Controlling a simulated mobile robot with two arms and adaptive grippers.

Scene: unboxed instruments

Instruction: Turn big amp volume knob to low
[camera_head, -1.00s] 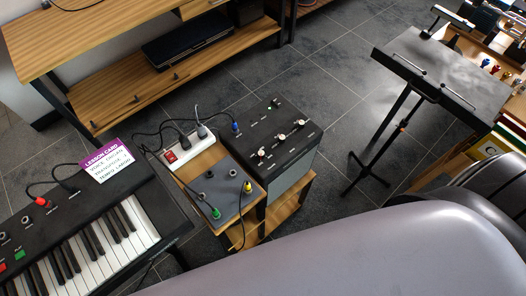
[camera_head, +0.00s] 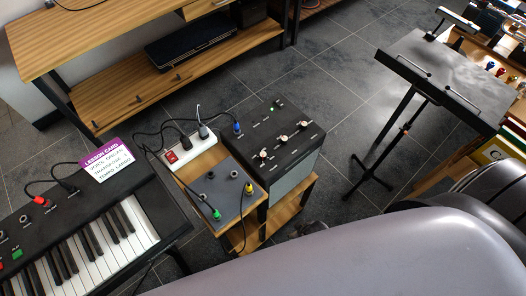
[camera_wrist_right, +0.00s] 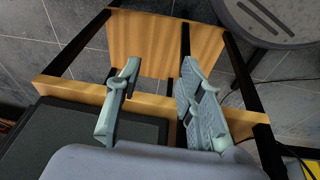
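The big amp (camera_head: 272,128) is a black box on a wooden stand in the middle of the head view. Its top panel has three pale knobs with red marks: a front-left knob (camera_head: 264,153), a middle knob (camera_head: 283,138) and a right knob (camera_head: 302,125). Their labels are too small to read, so I cannot tell which is volume. My right gripper (camera_wrist_right: 158,72) is open and empty in the wrist view, its fingers apart over the wooden stand. A dark surface at lower left there may be the amp. My left gripper is not in view.
A pedal board (camera_head: 222,190) with coloured plugs and a power strip (camera_head: 188,150) sit beside the amp. A keyboard (camera_head: 90,225) with a lesson card (camera_head: 107,161) is at left. A music stand (camera_head: 440,80) is at right. Dark tiled floor (camera_head: 340,100) is free between.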

